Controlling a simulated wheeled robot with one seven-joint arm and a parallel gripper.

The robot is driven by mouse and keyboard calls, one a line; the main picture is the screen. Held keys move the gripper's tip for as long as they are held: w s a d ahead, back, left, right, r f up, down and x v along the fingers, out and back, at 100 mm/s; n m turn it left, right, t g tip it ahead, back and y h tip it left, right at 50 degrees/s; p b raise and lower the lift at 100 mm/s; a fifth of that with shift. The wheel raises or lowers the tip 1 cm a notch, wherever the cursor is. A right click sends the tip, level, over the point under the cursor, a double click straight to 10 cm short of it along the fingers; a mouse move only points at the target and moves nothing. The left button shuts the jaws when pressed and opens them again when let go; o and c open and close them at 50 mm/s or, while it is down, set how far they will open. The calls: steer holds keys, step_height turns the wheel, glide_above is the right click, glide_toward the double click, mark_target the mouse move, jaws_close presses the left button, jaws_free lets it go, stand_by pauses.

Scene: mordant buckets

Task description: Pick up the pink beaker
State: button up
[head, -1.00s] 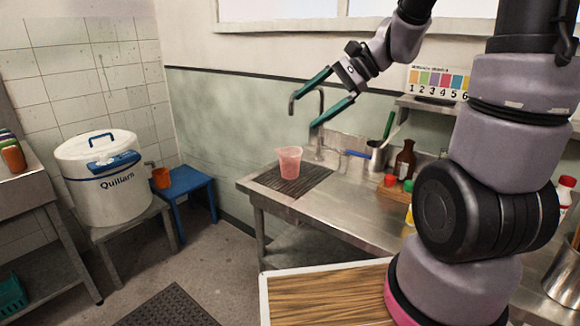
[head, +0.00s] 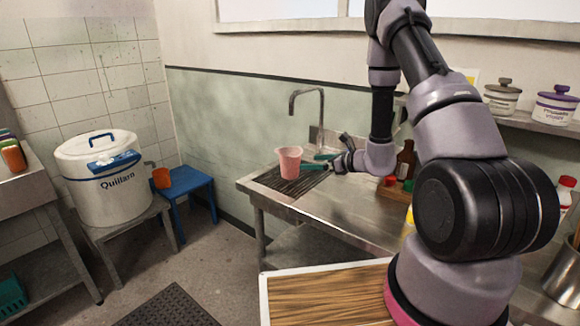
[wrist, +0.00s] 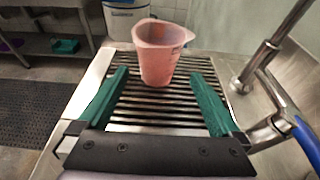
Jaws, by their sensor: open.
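The pink beaker (head: 289,162) stands upright on the dark slatted drain area (head: 270,179) at the left end of the steel sink bench. My gripper (head: 313,164) is low over the bench, just right of the beaker. In the wrist view my gripper's two green fingers (wrist: 163,85) are spread wide. The beaker lies beyond and between the lines of the fingers, not clasped. The near finger overlaps the beaker's right side in the head view.
A tall tap (head: 308,92) rises behind the beaker; its pipe and blue lever (wrist: 303,135) are close on the right in the wrist view. A brown bottle (head: 406,160) stands farther right. A blue stool (head: 185,186) with an orange cup (head: 161,177) is left of the bench.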

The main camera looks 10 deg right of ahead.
mark_target(299, 161)
steer(key=x, duration=0.9)
steer(key=shift+a, duration=0.2)
steer(key=c, duration=1.3)
steer(key=shift+o, duration=0.2)
steer(key=shift+r, duration=0.2)
